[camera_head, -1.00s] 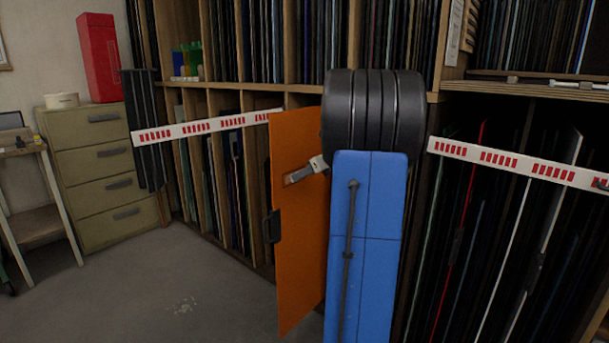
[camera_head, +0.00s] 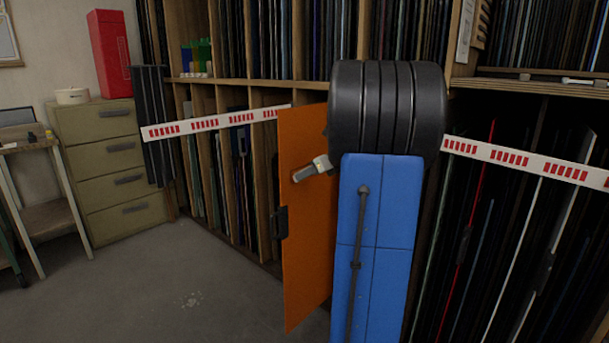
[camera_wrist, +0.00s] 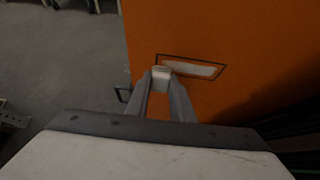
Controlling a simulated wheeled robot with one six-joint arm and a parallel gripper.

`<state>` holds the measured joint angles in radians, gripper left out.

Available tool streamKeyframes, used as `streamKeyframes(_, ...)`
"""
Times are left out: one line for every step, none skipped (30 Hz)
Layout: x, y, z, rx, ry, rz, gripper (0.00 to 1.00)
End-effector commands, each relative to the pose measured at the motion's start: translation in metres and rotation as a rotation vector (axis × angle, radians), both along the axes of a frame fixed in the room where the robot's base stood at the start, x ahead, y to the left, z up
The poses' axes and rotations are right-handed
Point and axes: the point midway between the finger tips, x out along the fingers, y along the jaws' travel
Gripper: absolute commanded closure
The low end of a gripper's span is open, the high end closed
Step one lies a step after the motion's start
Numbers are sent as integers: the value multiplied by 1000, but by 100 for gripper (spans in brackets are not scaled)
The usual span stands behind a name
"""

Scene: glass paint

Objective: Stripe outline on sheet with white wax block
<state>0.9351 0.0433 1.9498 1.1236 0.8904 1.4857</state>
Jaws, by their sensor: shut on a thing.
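The orange sheet (camera_head: 303,235) stands upright at the rack, partly hidden by my blue and black arm; it fills much of the wrist view (camera_wrist: 235,35). On it is a dark slanted outline (camera_wrist: 223,70), with a whitish streak (camera_wrist: 195,70) across most of its inside. My gripper (camera_wrist: 161,75) is shut on the small white wax block (camera_wrist: 162,70) at the outline's left end. The block looks to be at the sheet's surface; firm contact cannot be told. In the head view my gripper (camera_head: 298,177) points left across the sheet, and the block is too small to make out.
A dark clamp (camera_head: 281,223) sits on the sheet's left edge. Racks of upright panels (camera_head: 500,250) stand behind and right, crossed by a white rail with red marks (camera_head: 510,158). A drawer cabinet (camera_head: 110,165) stands left. The grey floor (camera_head: 180,275) at lower left is clear.

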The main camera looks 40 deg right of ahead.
Motion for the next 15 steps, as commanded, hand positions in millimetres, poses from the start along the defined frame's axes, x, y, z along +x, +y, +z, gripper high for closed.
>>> streamKeyframes(-5,-1,0,0,0,-2,100)
streamKeyframes(-7,-1,0,0,0,-2,100)
streamKeyframes(-10,-2,0,-1,0,-3,100)
streamKeyframes(-13,-2,0,0,0,-2,100)
streamKeyframes(-15,-2,0,0,0,-2,100)
streamKeyframes(-18,-2,0,0,0,-2,100)
streamKeyframes(-21,-2,0,0,0,-2,100)
streamKeyframes(-23,-2,0,0,0,-2,100)
streamKeyframes(-26,-3,0,0,0,-2,100)
streamKeyframes(-29,-3,0,0,0,-2,100)
streamKeyframes(-31,-3,0,0,0,-2,100)
streamKeyframes(-34,-3,0,-1,0,-3,100)
streamKeyframes(-37,-3,0,-1,0,-3,100)
streamKeyframes(-39,-4,0,-1,0,-3,100)
streamKeyframes(-42,-4,0,-1,0,-3,100)
